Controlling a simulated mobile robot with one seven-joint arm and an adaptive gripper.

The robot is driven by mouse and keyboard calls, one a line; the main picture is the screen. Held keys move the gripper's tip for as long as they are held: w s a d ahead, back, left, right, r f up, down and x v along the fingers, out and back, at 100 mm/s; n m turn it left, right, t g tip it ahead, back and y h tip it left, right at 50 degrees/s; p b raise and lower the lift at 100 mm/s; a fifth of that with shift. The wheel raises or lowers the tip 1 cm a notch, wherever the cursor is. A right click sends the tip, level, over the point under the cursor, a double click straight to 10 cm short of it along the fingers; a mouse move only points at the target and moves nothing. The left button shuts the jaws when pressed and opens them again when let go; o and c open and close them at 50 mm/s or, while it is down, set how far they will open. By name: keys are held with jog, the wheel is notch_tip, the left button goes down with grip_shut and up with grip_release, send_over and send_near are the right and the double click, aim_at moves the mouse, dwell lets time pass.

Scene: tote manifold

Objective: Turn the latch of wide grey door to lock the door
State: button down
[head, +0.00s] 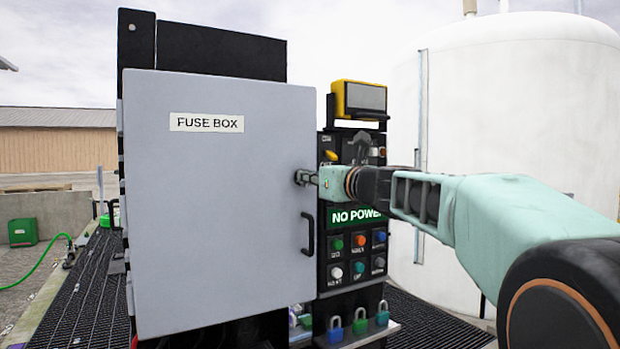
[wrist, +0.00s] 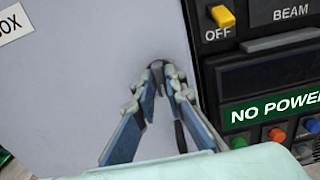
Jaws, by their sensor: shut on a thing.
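The wide grey door (head: 220,220) carries a "FUSE BOX" label and looks shut against its box in the head view. It also fills the left of the wrist view (wrist: 60,95). My gripper (head: 303,177) reaches in from the right to the door's right edge, above the black door handle (head: 308,234). In the wrist view my gripper (wrist: 158,82) has its fingers closed around the small dark latch (wrist: 157,66). The fingers hide most of the latch, so its exact angle cannot be told.
A black control panel (head: 352,222) with buttons, switches and a green "NO POWER" display stands close to the right of the door. Several coloured padlocks (head: 360,321) sit on a ledge below it. A white tank (head: 510,120) stands behind my arm.

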dwell(0.4)
jog(key=n+b, duration=0.3)
jog(key=shift+f+n, duration=0.15)
jog(key=shift+n, duration=0.25)
jog(key=shift+s+a+n+b, duration=0.1)
jog(key=shift+n+b, duration=1.95)
jog(key=shift+n, duration=1.5)
jog(key=shift+a+n+b, duration=0.1)
jog(key=shift+n+b, duration=1.9)
jog(key=shift+n, duration=1.55)
jog(key=c, duration=2)
grip_release()
